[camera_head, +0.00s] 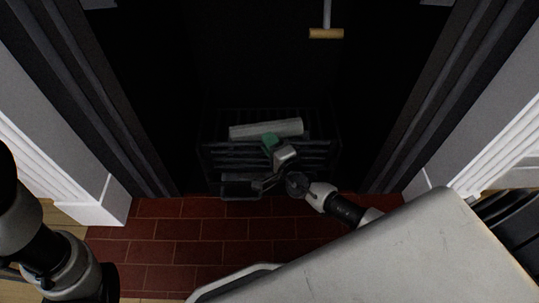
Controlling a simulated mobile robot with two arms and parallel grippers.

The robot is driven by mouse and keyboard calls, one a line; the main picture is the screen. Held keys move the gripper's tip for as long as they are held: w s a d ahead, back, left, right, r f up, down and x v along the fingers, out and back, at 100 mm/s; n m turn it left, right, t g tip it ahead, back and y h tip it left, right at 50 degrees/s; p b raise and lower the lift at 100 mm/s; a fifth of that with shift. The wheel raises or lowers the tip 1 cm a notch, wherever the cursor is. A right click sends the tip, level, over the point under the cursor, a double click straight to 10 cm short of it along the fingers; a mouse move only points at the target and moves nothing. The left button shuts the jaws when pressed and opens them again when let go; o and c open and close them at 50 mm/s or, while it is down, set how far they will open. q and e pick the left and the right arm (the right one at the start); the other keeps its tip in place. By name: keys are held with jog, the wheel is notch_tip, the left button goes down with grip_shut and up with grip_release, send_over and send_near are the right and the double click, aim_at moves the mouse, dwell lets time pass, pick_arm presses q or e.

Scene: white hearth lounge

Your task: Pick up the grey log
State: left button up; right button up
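The grey log (284,127) lies almost level, left to right, across the top of the dark grate in the fireplace. My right gripper (268,148) is just in front of and below the log's middle.
The dark metal grate (325,147) stands in the black firebox. Red brick hearth tiles (180,230) lie in front, mostly clear on the left. White surround posts (102,200) flank the opening. A tool with a wooden end (326,34) shows at the top.

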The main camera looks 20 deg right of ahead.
grip_shut()
dwell(1.0)
jog(key=shift+r, duration=0.15)
